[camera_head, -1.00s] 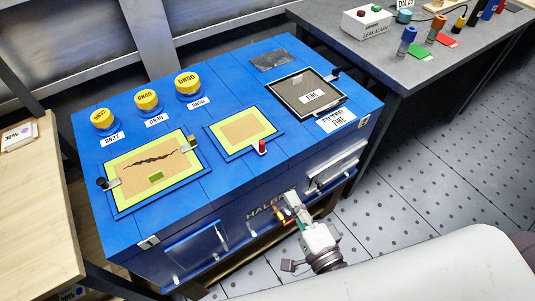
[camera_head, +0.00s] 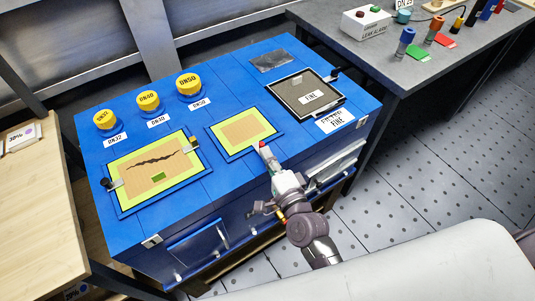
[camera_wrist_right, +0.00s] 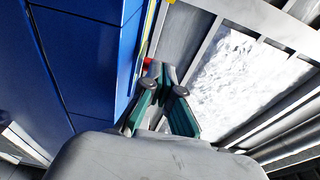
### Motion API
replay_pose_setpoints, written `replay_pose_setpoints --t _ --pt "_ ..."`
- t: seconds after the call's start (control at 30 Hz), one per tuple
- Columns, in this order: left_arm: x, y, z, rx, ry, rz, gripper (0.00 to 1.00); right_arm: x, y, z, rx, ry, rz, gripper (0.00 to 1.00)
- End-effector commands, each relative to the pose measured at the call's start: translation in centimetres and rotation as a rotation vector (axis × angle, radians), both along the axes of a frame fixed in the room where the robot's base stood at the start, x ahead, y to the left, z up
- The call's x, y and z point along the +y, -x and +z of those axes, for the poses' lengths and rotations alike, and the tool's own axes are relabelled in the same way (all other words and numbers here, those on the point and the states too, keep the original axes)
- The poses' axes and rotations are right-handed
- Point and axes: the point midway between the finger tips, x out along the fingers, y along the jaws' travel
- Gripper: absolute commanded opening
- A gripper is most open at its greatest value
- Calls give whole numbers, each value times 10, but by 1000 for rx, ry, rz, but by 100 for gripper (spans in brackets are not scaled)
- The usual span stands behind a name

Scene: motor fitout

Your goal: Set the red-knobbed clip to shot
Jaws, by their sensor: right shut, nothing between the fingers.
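The red-knobbed clip (camera_head: 262,144) is at the front edge of the smaller yellow-bordered panel (camera_head: 247,113) on the blue cabinet. Its red knob (camera_wrist_right: 148,61) also shows in the right wrist view, just left of and beyond my fingertips. My right gripper (camera_head: 265,152) is shut and empty, with its tips close to the knob at the cabinet's front top edge. In the right wrist view its fingertips (camera_wrist_right: 162,73) are together. I cannot tell whether they touch the clip. The gripper partly hides the clip, so its setting is unclear. My left gripper is not in view.
A larger panel (camera_head: 119,196) with a dark crack and a black-knobbed clip (camera_head: 108,184) lies left. Yellow caps (camera_head: 148,99) stand behind it. A framed filter marked FINE (camera_head: 293,84) is at the right. A grey bench (camera_head: 368,60) stands beyond.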

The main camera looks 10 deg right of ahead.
Motion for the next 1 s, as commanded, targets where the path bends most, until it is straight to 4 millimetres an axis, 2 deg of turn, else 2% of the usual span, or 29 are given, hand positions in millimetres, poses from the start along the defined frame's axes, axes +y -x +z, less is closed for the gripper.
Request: replay_pose_setpoints --t 0.3,0.6,1.0 --pt "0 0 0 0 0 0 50 1 -2 0 0 0 0 0" --pt "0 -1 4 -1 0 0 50 12 -33 1 -1 0 0 0" --pt "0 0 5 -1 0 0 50 12 -33 2 -4 -1 1 0"
